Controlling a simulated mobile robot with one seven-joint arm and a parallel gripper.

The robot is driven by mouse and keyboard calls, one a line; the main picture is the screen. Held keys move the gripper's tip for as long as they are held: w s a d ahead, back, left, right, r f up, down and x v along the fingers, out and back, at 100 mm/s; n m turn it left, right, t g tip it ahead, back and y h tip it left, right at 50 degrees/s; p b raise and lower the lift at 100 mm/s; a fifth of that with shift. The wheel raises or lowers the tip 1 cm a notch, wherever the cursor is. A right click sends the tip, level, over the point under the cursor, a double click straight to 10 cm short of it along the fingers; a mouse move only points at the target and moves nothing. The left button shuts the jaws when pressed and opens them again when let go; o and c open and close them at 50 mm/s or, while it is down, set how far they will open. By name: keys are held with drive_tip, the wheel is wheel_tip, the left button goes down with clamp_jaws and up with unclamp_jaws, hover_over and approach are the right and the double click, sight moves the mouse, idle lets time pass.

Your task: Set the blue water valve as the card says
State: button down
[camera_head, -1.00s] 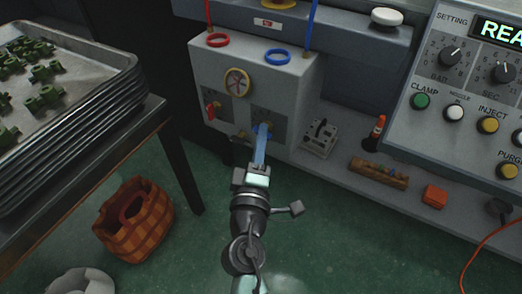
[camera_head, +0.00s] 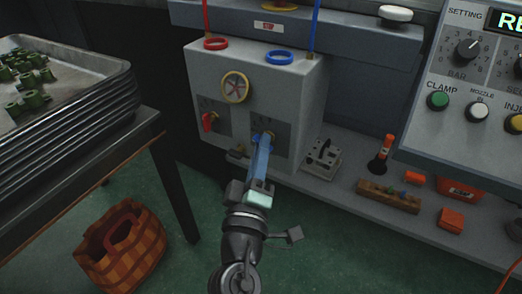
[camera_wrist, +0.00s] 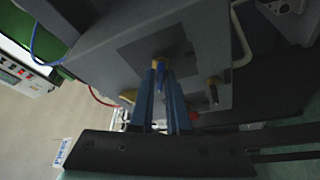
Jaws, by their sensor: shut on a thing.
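The blue water valve (camera_head: 256,137) is on a dark plate at the lower right of the grey box (camera_head: 300,95). My gripper (camera_head: 262,146) reaches up to it from below with its long blue fingers, which hide most of the handle. In the wrist view, the blue valve handle (camera_wrist: 162,78) shows between the two fingertips of my gripper (camera_wrist: 162,84), near its brass stem. The gripper is shut on it. The handle's exact angle is hard to tell. I cannot make out a readable card.
A red valve (camera_head: 209,121) and a yellow handwheel (camera_head: 235,87) are on the same box, left of the blue valve. A tray stack (camera_head: 95,100) stands left, above a woven basket (camera_head: 120,245). A control panel (camera_head: 470,130) is at right. Green floor is open below.

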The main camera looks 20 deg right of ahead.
drive_tip(key=c, duration=0.9)
unclamp_jaws()
drive_tip(key=shift+c, duration=0.2)
drive_tip(key=v, duration=1.3)
drive_tip(key=shift+b, duration=0.35)
